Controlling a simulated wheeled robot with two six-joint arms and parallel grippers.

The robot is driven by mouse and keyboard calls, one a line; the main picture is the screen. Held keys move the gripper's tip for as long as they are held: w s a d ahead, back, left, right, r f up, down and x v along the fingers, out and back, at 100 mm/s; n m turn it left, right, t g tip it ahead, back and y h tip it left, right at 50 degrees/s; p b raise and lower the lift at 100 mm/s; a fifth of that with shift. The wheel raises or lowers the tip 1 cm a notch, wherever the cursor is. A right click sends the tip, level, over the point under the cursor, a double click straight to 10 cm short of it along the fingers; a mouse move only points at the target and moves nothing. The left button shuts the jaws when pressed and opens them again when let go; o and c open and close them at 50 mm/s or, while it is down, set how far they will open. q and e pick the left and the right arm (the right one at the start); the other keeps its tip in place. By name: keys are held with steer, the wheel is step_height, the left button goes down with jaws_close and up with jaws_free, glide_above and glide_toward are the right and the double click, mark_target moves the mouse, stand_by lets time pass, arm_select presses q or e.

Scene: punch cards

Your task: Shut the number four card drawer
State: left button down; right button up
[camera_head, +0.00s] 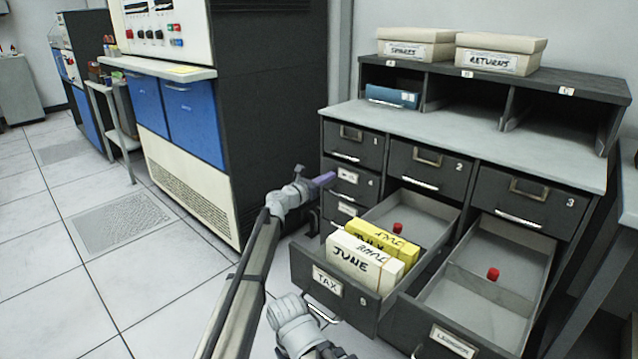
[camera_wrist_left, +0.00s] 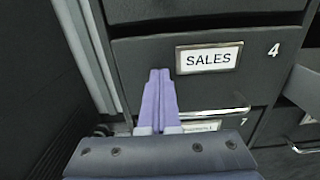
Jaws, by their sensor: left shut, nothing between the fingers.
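The number four card drawer (camera_head: 352,182) is the dark grey front below drawer 1 in the cabinet's left column. In the left wrist view its front (camera_wrist_left: 255,75) carries a SALES label (camera_wrist_left: 209,58), the number 4 and a bar handle (camera_wrist_left: 215,112). It looks close to flush with its neighbours; I cannot tell whether a small gap is left. My left gripper (camera_head: 324,180) is shut and empty, its purple fingers at the left part of this front. They also show in the wrist view (camera_wrist_left: 160,75); contact is unclear.
To the right, the TAX drawer (camera_head: 330,284), holding JUNE (camera_head: 362,260) and yellow card boxes, and another drawer (camera_head: 450,340) stand far out. The computer cabinet's dark side (camera_head: 268,110) rises left of my gripper. Tiled floor (camera_head: 110,270) lies open at left.

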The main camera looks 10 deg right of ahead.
arm_select(q)
steer(key=shift+w+d, duration=0.45)
steer(key=shift+d, duration=0.15)
steer(key=shift+w, duration=0.1)
steer(key=v, duration=1.5)
steer(key=shift+d, duration=0.1)
